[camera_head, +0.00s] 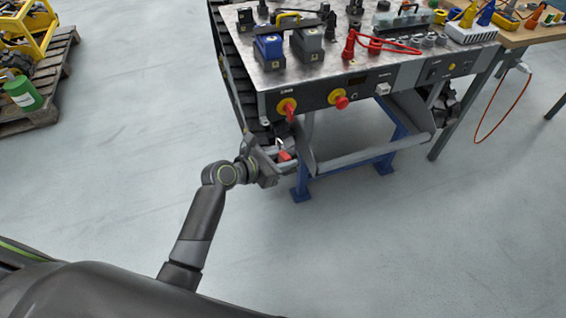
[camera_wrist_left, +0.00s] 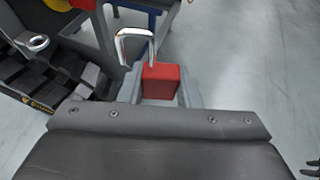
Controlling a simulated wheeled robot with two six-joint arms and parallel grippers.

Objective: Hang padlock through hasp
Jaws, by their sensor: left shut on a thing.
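The padlock has a red body and a shiny metal shackle. In the head view its body (camera_head: 284,156) shows at the tip of my left gripper (camera_head: 275,165), below the table's front left corner. In the left wrist view the red padlock (camera_wrist_left: 160,83) sits between the fingers of my left gripper (camera_wrist_left: 160,90), which is shut on it. The shackle stands up and leans left; its left leg appears to end free of the body. A metal ring (camera_wrist_left: 38,42) on a dark part at left may be the hasp; I cannot tell. The shackle is apart from it.
The metal-topped table (camera_head: 345,70) carries several tools and battery-like blocks. Its front panel has a red-and-yellow rotary handle (camera_head: 287,107) and a red-and-yellow button (camera_head: 339,98). A dark track (camera_head: 232,75) runs along its left side. The floor at left is clear up to a pallet (camera_head: 45,85).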

